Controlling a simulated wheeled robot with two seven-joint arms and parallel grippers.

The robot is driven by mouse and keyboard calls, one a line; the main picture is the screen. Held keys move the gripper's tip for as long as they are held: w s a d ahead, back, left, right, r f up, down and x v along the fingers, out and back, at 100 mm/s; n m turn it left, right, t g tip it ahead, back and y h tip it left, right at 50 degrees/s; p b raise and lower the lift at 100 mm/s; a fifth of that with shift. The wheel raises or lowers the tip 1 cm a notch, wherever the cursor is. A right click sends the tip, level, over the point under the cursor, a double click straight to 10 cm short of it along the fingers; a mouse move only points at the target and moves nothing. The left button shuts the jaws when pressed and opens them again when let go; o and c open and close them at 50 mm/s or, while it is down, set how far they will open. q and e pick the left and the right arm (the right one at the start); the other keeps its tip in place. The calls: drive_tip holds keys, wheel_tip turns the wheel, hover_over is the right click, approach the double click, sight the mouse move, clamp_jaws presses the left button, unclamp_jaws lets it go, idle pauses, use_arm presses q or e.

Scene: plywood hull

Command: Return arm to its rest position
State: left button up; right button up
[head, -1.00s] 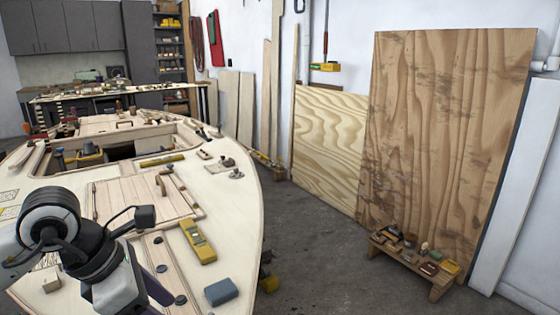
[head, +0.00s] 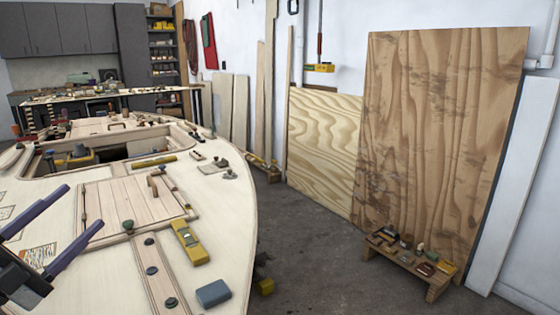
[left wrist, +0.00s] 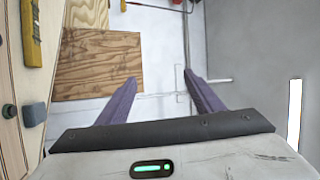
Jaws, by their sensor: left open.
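My left gripper (head: 85,218) is at the left edge of the head view, over the pale plywood deck (head: 236,240). Its two purple fingers are spread apart with nothing between them. In the left wrist view, the left gripper (left wrist: 160,88) also shows open and empty, with plywood sheets and the white wall beyond it. My right gripper is not in either view.
A yellow level-like tool (head: 189,243) and a blue-grey block (head: 213,293) lie on the deck. A low wooden bench (head: 437,284) with small items stands on the floor at right. Large plywood sheets (head: 440,140) lean on the wall.

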use_arm(q)
drive_tip(key=s+a+f+n+g+y, duration=0.1)
drive_tip(key=s+a+f+n+y, duration=0.3)
drive_tip(key=a+f+n+y, duration=0.65)
drive_tip(key=s+a+f+n+g+y, duration=0.1)
drive_tip(key=s+a+f+n+y, duration=0.3)
drive_tip(key=a+f+n+y, duration=0.65)
drive_tip(key=s+a+f+n+g+h, duration=0.35)
drive_tip(key=s+f+n, duration=0.2)
drive_tip(key=f, duration=0.35)
drive_tip(key=s+d+f+m+g+h+p, duration=0.1)
drive_tip(key=s+d+f+m+g+h, duration=0.3)
drive_tip(key=d+f, duration=0.9)
drive_tip(key=s+d+m+h, duration=0.1)
drive_tip(key=s+d, duration=0.1)
drive_tip(key=d, duration=0.8)
drive_tip(key=s+d+f+m+h+p, duration=0.1)
drive_tip(key=s+d+h, duration=0.1)
drive_tip(key=d, duration=0.8)
drive_tip(key=s+d+m+g+h, duration=0.1)
drive_tip(key=s+d, duration=0.2)
drive_tip(key=d, duration=0.7)
drive_tip(key=shift+s+f+p, duration=0.25)
drive_tip(key=shift+s+p, duration=0.05)
